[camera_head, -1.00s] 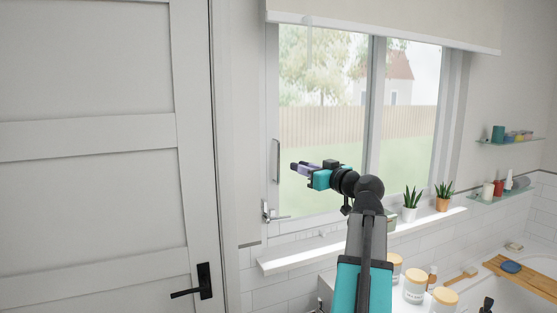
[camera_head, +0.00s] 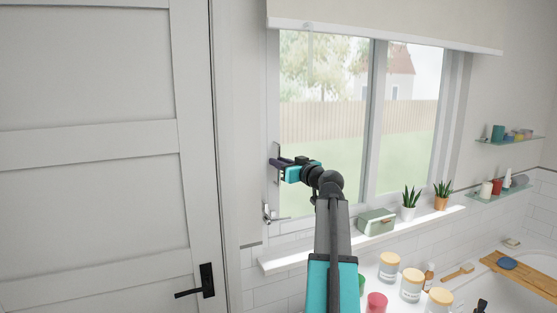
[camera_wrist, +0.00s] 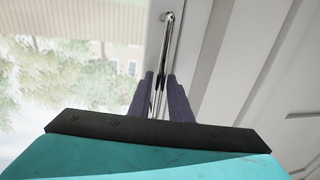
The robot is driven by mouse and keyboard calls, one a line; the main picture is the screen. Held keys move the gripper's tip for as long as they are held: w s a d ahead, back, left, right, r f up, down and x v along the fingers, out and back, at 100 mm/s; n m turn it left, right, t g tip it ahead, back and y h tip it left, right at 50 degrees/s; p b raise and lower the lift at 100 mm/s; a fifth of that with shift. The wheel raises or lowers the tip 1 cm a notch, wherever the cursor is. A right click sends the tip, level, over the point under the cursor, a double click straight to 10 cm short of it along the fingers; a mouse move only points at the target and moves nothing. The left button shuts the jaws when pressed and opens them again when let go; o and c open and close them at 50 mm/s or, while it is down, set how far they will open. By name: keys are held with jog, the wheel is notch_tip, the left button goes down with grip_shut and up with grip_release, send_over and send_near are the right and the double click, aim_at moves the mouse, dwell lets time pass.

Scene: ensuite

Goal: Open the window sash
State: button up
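The window sash (camera_head: 320,120) is a white-framed glass pane, and its left edge sits against the frame. Its handle (camera_head: 277,150) is a slim upright metal bar on the sash's left side. In the wrist view, the shiny handle (camera_wrist: 168,32) runs between my two dark purple fingers (camera_wrist: 161,88). The fingers stand apart on either side of the bar, with a narrow gap showing. A small metal latch (camera_head: 268,213) sits lower on the frame.
A white sill (camera_head: 300,255) below holds a green box (camera_head: 376,222) and two potted plants (camera_head: 409,205). Jars (camera_head: 411,285) stand at the lower right near the bath. A closed white door (camera_head: 90,200) is at left. A blind (camera_head: 380,22) hangs above.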

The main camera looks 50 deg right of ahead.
jog(key=shift+w, duration=0.3)
grip_shut()
jog(key=shift+d+b, duration=0.15)
jog(key=shift+b, duration=0.3)
